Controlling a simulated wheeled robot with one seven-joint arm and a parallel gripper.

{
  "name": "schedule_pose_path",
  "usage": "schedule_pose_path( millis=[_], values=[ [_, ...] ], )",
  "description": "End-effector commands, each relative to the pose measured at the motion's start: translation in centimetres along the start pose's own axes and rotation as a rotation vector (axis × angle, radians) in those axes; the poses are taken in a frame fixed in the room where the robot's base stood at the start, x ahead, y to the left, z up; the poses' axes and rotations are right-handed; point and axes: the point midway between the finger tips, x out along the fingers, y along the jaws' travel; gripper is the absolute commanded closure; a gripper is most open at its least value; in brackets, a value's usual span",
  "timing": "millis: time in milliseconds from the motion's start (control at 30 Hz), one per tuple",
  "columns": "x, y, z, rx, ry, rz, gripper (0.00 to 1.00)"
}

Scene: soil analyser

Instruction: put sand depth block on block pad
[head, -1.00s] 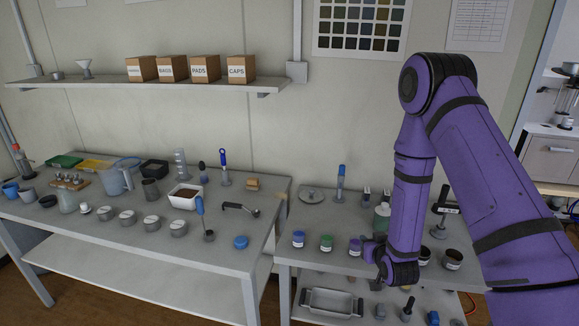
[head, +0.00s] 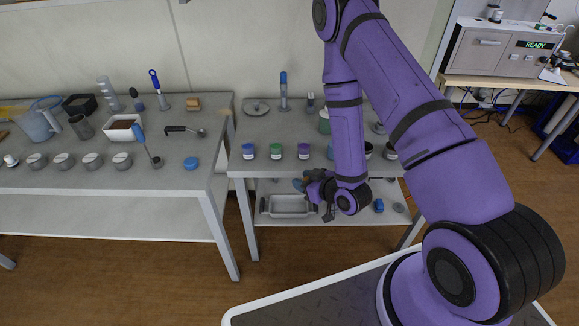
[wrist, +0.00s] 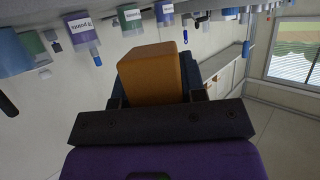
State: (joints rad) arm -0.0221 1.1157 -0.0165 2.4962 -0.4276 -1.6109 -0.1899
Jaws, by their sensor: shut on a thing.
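My gripper (wrist: 150,85) is shut on an orange-brown block (wrist: 152,74), which I take to be the sand depth block. In the wrist view the block stands out from between the dark fingers, with its front and top faces clear. In the head view my gripper (head: 306,184) is at the front of the right-hand bench, below its top and close to the lower shelf. The block is too small and covered there to make out. I cannot pick out the block pad in either view.
A metal tray (head: 287,206) and a small blue item (head: 379,206) are on the lower shelf. A tan piece (head: 193,103) lies on the left table. The analyser (head: 490,47) reads READY.

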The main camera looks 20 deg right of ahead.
Motion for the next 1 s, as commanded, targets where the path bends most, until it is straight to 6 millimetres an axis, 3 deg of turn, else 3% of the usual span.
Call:
schedule_pose_path(
  millis=[167,700,1000],
  values=[
    [1.3,0.7,-0.4,-0.002,0.003,0.001,0.9],
    [11.3,5.5,-3.4,-0.002,0.002,0.0,0.9],
    [13.0,6.4,-3.9,-0.001,0.001,0.001,0.9]
  ],
)
